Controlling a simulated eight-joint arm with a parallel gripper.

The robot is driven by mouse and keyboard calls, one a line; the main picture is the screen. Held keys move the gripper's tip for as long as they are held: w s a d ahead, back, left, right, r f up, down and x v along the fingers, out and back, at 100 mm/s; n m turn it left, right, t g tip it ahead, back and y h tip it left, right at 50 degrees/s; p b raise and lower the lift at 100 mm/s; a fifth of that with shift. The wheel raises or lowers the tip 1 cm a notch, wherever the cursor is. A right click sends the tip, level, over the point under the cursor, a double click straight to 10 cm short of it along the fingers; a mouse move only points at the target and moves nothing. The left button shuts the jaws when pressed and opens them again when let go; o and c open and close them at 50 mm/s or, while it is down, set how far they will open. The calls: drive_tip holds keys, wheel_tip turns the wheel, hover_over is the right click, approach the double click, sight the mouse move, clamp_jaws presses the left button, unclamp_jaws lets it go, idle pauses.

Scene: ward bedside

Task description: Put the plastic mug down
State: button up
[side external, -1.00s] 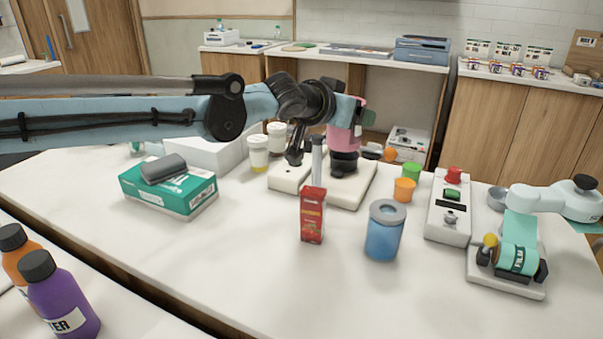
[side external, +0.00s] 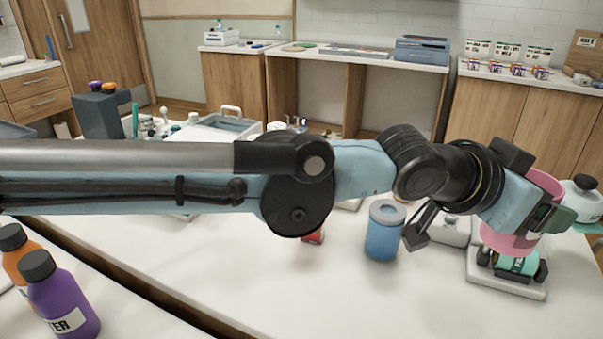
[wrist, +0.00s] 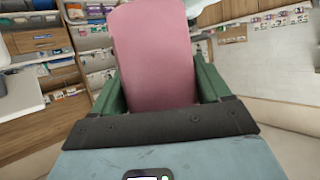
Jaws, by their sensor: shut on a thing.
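The pink plastic mug (side external: 508,240) is at the right end of my arm in the side external view. It is in front of the green-labelled device at the table's right, and I cannot tell its height above the table. My gripper (side external: 550,215) is shut on the mug. In the wrist view the mug (wrist: 155,55) stands between the two green fingers of my gripper (wrist: 158,85). The mug's base and handle cannot be made out.
A blue lidded canister (side external: 384,235) stands left of the mug. A red carton (side external: 313,237) is mostly hidden by my arm. The green-labelled device (side external: 508,283) sits below the mug. The front of the white table (side external: 330,295) is clear. Purple (side external: 60,295) and orange bottles stand at lower left.

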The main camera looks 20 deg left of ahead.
wheel_tip(320, 180, down, 19)
drive_tip(key=shift+r, duration=0.1)
idle(0.5)
drive_tip(key=o, duration=1)
